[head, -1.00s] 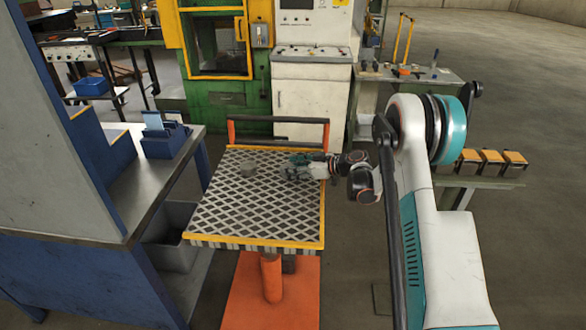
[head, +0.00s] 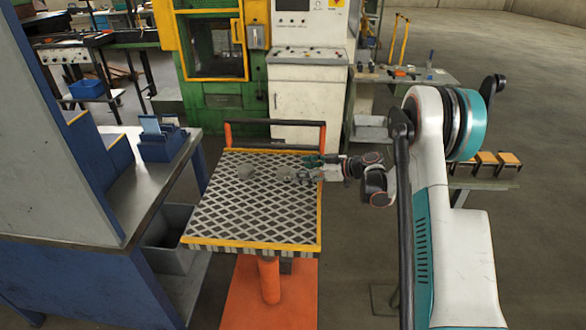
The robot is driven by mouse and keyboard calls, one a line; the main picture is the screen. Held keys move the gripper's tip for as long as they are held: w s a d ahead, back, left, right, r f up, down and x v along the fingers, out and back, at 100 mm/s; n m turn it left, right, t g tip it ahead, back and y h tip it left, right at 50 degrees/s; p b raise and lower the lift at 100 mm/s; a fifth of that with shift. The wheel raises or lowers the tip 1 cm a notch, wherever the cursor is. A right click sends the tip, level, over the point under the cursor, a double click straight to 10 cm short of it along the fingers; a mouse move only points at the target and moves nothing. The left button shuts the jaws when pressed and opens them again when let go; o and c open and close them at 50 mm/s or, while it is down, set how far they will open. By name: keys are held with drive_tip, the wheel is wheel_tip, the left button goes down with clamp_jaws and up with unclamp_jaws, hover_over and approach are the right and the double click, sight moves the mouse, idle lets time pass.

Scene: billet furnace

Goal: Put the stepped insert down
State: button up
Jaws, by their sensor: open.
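Two small grey pieces lie on the lift table's chequered top (head: 255,215). One grey piece (head: 246,172) lies near the back left. The other grey piece (head: 285,174) lies just left of my gripper (head: 305,169), close to its fingertips. That nearer piece looks like the stepped insert, but it is too small to make out its steps. My gripper is open and low over the back right of the top, reaching in from the right. I cannot tell whether its fingers still touch the piece.
An orange and black handle bar (head: 275,134) rises behind the top. A blue bench (head: 150,190) with a blue holder (head: 163,140) stands at the left. A green and yellow machine (head: 210,60) and white cabinet (head: 308,95) stand behind. The front of the top is clear.

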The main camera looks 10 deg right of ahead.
drive_tip(key=p+v, duration=0.1)
drive_tip(key=v, duration=0.5)
drive_tip(key=shift+r, duration=0.1)
